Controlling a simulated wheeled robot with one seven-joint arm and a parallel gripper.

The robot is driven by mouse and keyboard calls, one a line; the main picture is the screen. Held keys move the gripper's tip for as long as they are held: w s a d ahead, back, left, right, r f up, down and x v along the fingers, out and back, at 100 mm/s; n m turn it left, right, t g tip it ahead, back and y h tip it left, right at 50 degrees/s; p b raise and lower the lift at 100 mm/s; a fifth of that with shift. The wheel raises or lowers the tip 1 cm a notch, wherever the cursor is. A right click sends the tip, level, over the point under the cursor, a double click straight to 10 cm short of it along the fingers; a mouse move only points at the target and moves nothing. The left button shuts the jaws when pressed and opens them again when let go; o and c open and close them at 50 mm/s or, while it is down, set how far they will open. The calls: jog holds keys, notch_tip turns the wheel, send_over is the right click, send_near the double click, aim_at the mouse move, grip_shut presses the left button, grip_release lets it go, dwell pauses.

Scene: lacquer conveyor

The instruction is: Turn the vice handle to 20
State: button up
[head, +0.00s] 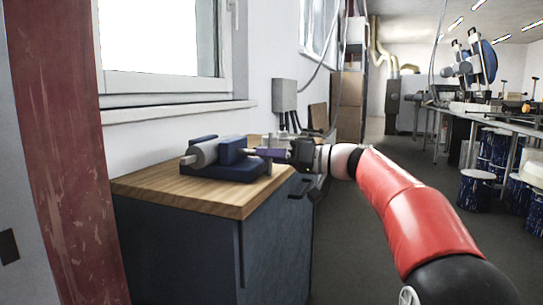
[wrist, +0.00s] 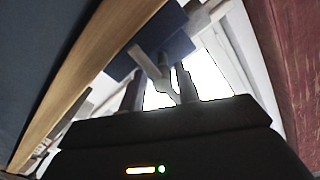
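The blue vice (head: 222,165) with a grey cylindrical part lies on the wooden bench top. It also shows at the top of the wrist view (wrist: 180,45), close ahead of my gripper. The grey vice handle (wrist: 152,66) shows in the wrist view, reaching down between the fingers. My gripper (head: 268,153) comes in from the right at the vice's right end. In the wrist view my gripper (wrist: 160,80) has its two dark fingers apart, one on each side of the handle, with bright gaps showing. No numbered scale can be read.
The wooden bench top (head: 165,190) sits on a dark blue cabinet (head: 210,245). A window (head: 160,45) and grey wall box (head: 284,94) are behind. A red post (head: 65,150) stands at left. Clear floor (head: 350,230) lies right of the cabinet.

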jog(key=o, duration=0.3)
jog(key=shift+o, duration=0.2)
jog(key=shift+n, duration=0.9)
jog(key=n, duration=0.4)
jog(key=shift+r, duration=0.1)
jog(key=b+v, duration=0.1)
jog(key=v, duration=0.7)
jog(key=s+d+f+m+h+p, duration=0.1)
jog(key=s+f+m+h+p, duration=0.1)
jog(key=s, duration=0.6)
jog(key=s+d+f+m+h+p, duration=0.1)
jog(key=s+f+m+h+p, duration=0.1)
jog(key=s+f+m+h, duration=0.3)
jog(key=s+d+f+m+g+h+p, duration=0.1)
jog(key=s+f+m+h, duration=0.3)
jog(key=s+f, duration=0.5)
jog(key=s+h+p, duration=0.1)
jog(key=s, duration=0.1)
jog(key=shift+s+d+h, duration=0.3)
jog(key=shift+s+d, duration=0.05)
